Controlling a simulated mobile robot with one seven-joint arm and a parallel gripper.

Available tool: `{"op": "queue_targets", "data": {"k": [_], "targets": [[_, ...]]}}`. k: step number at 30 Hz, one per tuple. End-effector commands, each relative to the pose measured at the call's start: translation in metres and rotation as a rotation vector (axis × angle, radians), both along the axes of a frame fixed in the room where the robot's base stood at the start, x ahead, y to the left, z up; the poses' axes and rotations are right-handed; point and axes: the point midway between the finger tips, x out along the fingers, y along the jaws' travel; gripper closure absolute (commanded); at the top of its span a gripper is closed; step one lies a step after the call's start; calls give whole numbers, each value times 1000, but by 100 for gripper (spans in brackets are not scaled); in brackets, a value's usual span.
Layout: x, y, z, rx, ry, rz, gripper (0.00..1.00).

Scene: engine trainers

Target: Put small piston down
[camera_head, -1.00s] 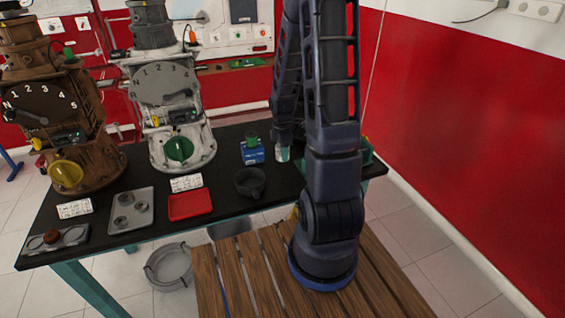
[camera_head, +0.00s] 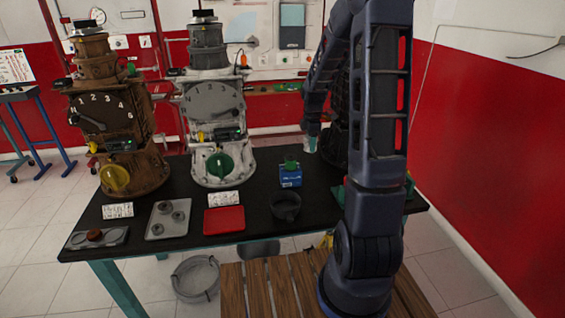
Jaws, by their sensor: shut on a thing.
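My gripper (camera_head: 312,130) is at the centre right, above the far part of the black table (camera_head: 255,232). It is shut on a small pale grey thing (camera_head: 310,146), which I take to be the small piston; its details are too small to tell. The held piece appears raised, behind and right of a blue box with a green top (camera_head: 290,178). A grey tray (camera_head: 158,229) with several grey round parts lies at the front left. An empty red tray (camera_head: 224,221) lies beside it.
A dark round cup (camera_head: 285,207) stands right of the red tray. A brown engine trainer (camera_head: 125,172) and a grey one (camera_head: 212,105) stand at the back left. My arm hides the table's right part.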

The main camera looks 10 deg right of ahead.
Motion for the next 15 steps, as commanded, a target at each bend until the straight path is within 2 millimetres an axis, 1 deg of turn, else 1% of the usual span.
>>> {"op": "queue_targets", "data": {"k": [1, 3, 5, 6, 8, 9, 15], "targets": [[20, 5, 0, 1, 0, 6, 79], [45, 10, 2, 2, -1, 11, 79], [67, 14, 3, 2, 0, 15, 79], [81, 18, 3, 2, -1, 18, 79], [101, 24, 2, 2, 1, 21, 79], [115, 27, 3, 1, -1, 23, 79], [179, 48, 0, 1, 0, 33, 79]]}}
